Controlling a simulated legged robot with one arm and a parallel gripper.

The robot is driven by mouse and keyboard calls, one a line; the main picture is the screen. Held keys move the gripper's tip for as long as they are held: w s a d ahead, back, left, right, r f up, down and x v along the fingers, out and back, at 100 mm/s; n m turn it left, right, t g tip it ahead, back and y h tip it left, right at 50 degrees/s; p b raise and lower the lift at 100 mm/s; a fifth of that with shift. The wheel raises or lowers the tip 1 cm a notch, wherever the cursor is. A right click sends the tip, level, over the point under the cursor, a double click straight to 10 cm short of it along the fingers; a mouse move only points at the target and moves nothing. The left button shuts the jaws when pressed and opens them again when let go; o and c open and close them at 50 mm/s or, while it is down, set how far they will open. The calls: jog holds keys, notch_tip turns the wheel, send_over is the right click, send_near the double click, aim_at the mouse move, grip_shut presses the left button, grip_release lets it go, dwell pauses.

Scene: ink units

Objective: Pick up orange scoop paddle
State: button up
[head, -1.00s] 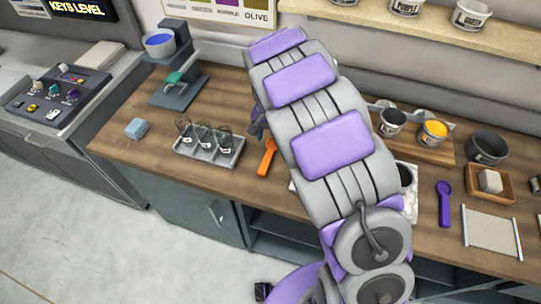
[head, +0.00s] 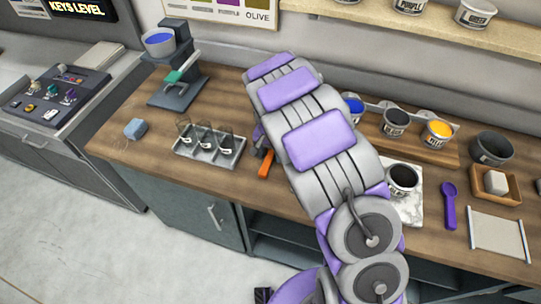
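The orange scoop paddle (head: 265,166) lies on the wooden counter, just right of a grey tray of glass jars. Its handle end shows; its upper part is hidden behind my gripper and arm. My gripper (head: 258,146) is a small dark shape at the left side of the arm's far end, over or beside the paddle's upper part. Most of it is hidden by the arm, so I cannot tell whether its fingers are open or shut, or whether they touch the paddle.
The grey jar tray (head: 208,159) stands close on the left. Ink cups stand in a wooden rack (head: 425,146). Bare counter lies in front of the tray.

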aim_at(270, 155)
jog(key=shift+a, duration=0.15)
jog(key=c, duration=0.4)
jog(key=shift+d, duration=0.2)
grip_shut()
jog(key=shift+a, duration=0.1)
jog(key=shift+r, duration=0.5)
notch_tip(270, 155, up, 3)
jog(key=shift+f+p, duration=0.1)
jog(key=shift+p, duration=0.5)
jog(key=s+d, duration=0.1)
jog(key=s, duration=0.4)
jog(key=s+d+p, duration=0.1)
jog(key=s, duration=0.4)
jog(key=s+d+r+p, duration=0.1)
jog(key=s, duration=0.4)
jog(key=shift+s+d+r, duration=0.1)
jog(key=shift+s+d, duration=0.05)
jog(key=shift+s, duration=0.2)
